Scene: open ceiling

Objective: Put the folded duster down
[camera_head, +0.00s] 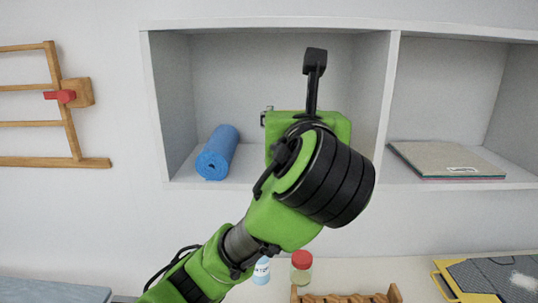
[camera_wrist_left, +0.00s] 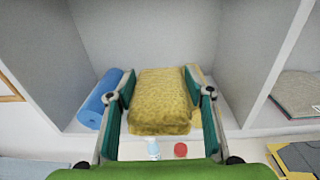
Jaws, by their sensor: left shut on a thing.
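The folded duster (camera_wrist_left: 163,100) is a thick, mustard-yellow pad of cloth in the left wrist view. My left gripper (camera_wrist_left: 160,97) is shut on it, with one green finger along each side. The duster is in front of or inside the left compartment of the white shelf (camera_head: 270,25); I cannot tell whether it touches the compartment floor. In the head view my left arm reaches up to this compartment, and its wrist hides the duster and the fingers. My right gripper is in neither view.
A blue roll (camera_head: 218,153) lies left in the same compartment. Flat sheets or folders (camera_head: 440,158) lie in the right compartment. Below stand a small white-and-blue bottle (camera_head: 261,270), a red-capped jar (camera_head: 301,267) and a wooden rack (camera_head: 345,297). A wooden wall frame (camera_head: 66,120) hangs left.

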